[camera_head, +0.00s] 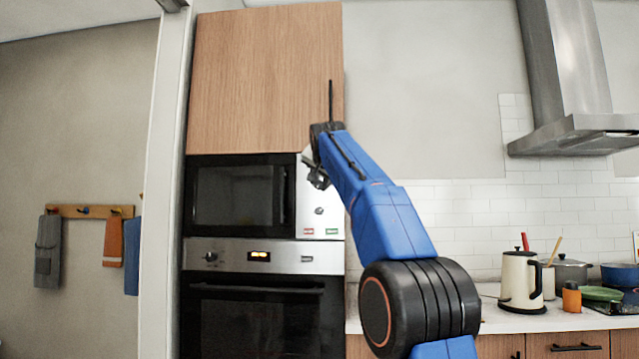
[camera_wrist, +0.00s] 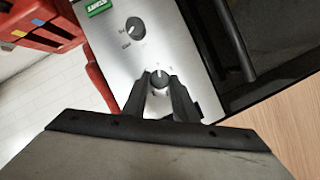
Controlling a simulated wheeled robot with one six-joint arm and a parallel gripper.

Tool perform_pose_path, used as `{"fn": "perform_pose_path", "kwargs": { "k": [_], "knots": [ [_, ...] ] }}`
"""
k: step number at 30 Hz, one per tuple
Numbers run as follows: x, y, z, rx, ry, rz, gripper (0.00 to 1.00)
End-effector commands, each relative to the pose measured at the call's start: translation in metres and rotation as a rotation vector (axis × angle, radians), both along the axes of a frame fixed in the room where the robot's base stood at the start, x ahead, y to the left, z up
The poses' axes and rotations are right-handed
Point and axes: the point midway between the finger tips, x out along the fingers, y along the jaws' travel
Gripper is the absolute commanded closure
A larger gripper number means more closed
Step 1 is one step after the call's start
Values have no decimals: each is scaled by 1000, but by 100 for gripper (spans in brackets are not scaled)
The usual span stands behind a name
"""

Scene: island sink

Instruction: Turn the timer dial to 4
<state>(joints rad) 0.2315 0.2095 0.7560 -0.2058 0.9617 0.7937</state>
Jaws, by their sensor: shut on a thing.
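The microwave's steel control panel (camera_head: 304,208) carries two round dials, one above the other. The upper one, which looks like the timer dial (camera_wrist: 160,78), has small single marks around it, too small to read. It has a pale pointer line that points roughly to the top of the wrist view. My gripper (camera_wrist: 159,87) has its fingertips on either side of this dial, shut on it. In the head view my gripper (camera_head: 316,174) covers the upper dial. The lower dial (camera_head: 319,210) is free and also shows in the wrist view (camera_wrist: 135,29), with word-like labels.
Red and green buttons (camera_head: 333,231) sit below the lower dial. The dark microwave door (camera_head: 235,195) and its handle are left of the panel. An oven (camera_head: 260,310) is below and a wooden cabinet (camera_head: 260,80) above. A kettle (camera_head: 519,280) stands on the right counter.

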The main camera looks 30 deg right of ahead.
Motion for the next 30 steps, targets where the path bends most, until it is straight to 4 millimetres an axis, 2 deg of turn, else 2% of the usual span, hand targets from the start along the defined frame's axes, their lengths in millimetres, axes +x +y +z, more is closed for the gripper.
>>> {"fn": "perform_pose_path", "kwargs": {
  "k": [3,4,6,15,19,23,30],
  "knots": [
    [1,-1,-2,0,4,-1,97],
    [1,-1,-2,0,4,-1,70],
    [1,-1,-2,0,3,0,56],
    [0,0,0,-1,1,0,56],
    [-8,3,3,-1,0,0,56],
    [-24,10,10,-3,-1,0,56],
    [-65,29,26,-2,-1,1,56]
  ]
}}
